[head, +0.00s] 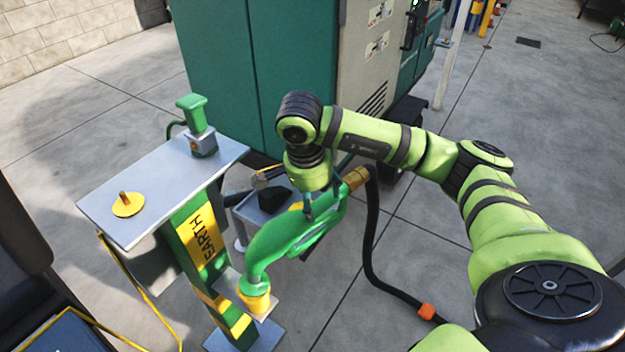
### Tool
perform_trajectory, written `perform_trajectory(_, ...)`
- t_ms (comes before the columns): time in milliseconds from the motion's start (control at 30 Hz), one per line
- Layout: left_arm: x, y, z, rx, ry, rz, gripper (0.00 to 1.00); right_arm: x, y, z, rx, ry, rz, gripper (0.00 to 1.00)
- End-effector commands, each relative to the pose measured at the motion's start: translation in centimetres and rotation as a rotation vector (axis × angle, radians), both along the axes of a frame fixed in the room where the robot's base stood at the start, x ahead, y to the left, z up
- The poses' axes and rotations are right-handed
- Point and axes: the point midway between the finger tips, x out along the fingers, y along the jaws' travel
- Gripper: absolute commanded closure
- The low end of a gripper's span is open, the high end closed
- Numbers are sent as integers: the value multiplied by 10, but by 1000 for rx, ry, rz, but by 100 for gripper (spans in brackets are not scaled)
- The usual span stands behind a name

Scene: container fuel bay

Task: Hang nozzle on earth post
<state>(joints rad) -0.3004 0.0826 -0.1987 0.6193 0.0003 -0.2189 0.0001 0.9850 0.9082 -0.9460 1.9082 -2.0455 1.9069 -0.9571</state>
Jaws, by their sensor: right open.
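The green nozzle (285,232) slants down to the left, its spout end at a yellow cup (256,297) low on the post; the spout appears to sit in the cup. A brass-coloured coupling (356,178) joins its upper end to a black hose. The earth post (198,232) is green with a yellow EARTH label. My right gripper (318,213) comes down from above at the nozzle's upper body; its jaws are open around or beside the grip, partly hidden by the wrist. My left gripper is not in view.
A grey shelf (160,178) tops the post, with a yellow disc (128,204) and a green-handled fitting (196,125) on it. The black hose (371,240) curves down to the floor at an orange collar (427,311). A teal cabinet (262,70) stands behind.

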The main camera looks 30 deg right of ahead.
Motion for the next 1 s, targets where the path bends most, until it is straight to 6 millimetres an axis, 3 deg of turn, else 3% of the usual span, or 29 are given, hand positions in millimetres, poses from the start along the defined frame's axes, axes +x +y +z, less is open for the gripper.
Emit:
perform_trajectory(200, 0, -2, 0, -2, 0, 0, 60, -1, 9, 45, 1, -9, 4, 29)
perform_trajectory(500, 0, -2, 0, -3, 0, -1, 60, -5, 17, 91, -1, -8, -1, 29)
perform_trajectory(700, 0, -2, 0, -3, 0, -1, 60, -7, 20, 107, 1, -5, 1, 29)
perform_trajectory(1000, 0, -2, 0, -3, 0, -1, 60, -7, 21, 111, 2, -3, 0, 29)
